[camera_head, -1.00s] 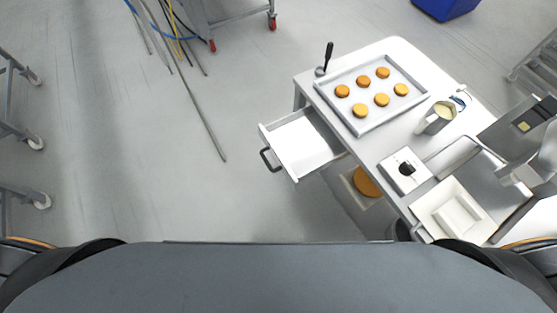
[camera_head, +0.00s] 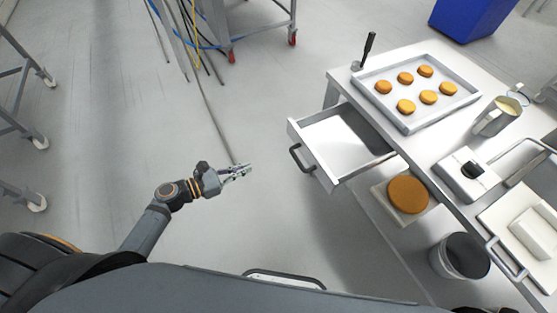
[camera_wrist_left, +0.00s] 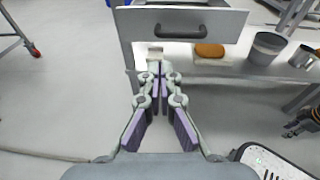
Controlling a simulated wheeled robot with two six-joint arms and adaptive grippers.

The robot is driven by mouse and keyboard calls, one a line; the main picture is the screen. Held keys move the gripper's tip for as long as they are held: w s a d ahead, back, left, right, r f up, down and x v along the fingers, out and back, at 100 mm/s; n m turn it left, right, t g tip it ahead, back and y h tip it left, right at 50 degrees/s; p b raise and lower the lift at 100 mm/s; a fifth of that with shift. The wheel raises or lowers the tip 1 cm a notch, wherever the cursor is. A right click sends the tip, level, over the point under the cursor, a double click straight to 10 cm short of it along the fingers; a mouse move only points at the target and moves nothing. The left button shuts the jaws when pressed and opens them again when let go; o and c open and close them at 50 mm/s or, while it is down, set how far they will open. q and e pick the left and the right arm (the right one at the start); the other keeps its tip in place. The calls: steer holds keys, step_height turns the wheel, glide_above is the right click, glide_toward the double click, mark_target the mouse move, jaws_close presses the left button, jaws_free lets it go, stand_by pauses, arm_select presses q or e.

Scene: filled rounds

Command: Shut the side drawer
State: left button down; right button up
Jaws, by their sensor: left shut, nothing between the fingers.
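The side drawer (camera_head: 337,146) sticks out from the left side of the white table, open and empty inside. Its dark handle (camera_head: 301,158) is on its front panel, which faces my left gripper. My left gripper (camera_head: 248,169) is shut and empty, to the left of the handle and apart from it. In the left wrist view the drawer front (camera_wrist_left: 212,25) and its handle (camera_wrist_left: 181,30) lie ahead of the shut fingertips (camera_wrist_left: 158,68). My right gripper does not show in the head view.
The white table (camera_head: 440,140) bears a tray (camera_head: 409,127) of orange rounds, a jug (camera_head: 497,116) and a white device (camera_head: 466,175). Below it are a large orange round (camera_head: 408,194) and a grey bucket (camera_head: 459,257). Floor left of the drawer is clear.

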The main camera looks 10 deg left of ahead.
arm_select(q)
steer(key=x, duration=1.4)
steer(key=shift+p, duration=0.4)
steer(key=shift+w, duration=0.2)
